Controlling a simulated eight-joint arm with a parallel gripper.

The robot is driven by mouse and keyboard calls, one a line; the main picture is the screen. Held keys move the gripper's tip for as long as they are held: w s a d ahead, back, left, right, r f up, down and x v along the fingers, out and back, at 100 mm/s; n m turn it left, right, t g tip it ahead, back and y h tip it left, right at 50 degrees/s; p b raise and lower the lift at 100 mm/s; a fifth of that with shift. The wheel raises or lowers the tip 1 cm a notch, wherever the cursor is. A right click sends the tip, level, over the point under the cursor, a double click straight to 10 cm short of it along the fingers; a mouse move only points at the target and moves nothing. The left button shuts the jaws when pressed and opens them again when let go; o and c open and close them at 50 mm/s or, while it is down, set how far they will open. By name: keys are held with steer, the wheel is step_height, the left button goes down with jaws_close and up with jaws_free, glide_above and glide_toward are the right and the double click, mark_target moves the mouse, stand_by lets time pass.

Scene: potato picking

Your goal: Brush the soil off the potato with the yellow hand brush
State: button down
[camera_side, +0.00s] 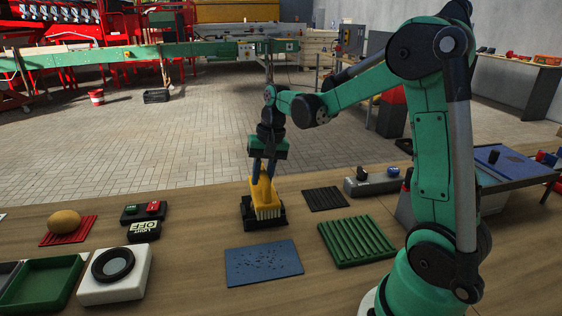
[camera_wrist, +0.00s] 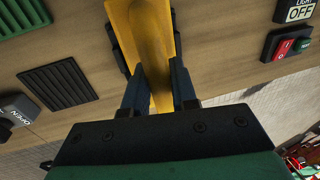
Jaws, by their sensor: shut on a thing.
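The yellow hand brush (camera_side: 264,196) stands upright, bristles down, at a black holder (camera_side: 248,221) on the table. My gripper (camera_side: 263,178) is shut on the brush from above. In the wrist view my gripper (camera_wrist: 160,98) has its two fingers on either side of the yellow handle (camera_wrist: 146,40). I cannot tell whether the brush still rests in the holder. The potato (camera_side: 64,221) lies on a red ribbed mat (camera_side: 72,238) at the left of the side view. Soil on it is too small to make out.
A blue mat (camera_side: 240,271) with dark specks lies in front of the holder. A green ribbed mat (camera_side: 357,240) and a black ribbed mat (camera_side: 325,199) lie to the right. A switch box (camera_side: 144,211), a white box with a black ring (camera_side: 115,279) and a green tray (camera_side: 40,285) stand left.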

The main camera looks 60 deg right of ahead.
steer(key=shift+w+d, duration=1.25)
steer(key=shift+d, duration=0.05)
steer(key=shift+s+a, duration=1.4)
steer(key=shift+a, duration=0.05)
steer(key=shift+w+d+f, duration=0.1)
steer(key=shift+w+d, duration=1.3)
steer(key=shift+d, duration=0.05)
steer(key=shift+s+a, duration=1.4)
steer(key=shift+a, duration=0.05)
steer(key=shift+w+d, duration=1.4)
steer(key=shift+d, duration=0.05)
steer(key=shift+s+a, duration=0.7)
steer(key=shift+a, duration=0.05)
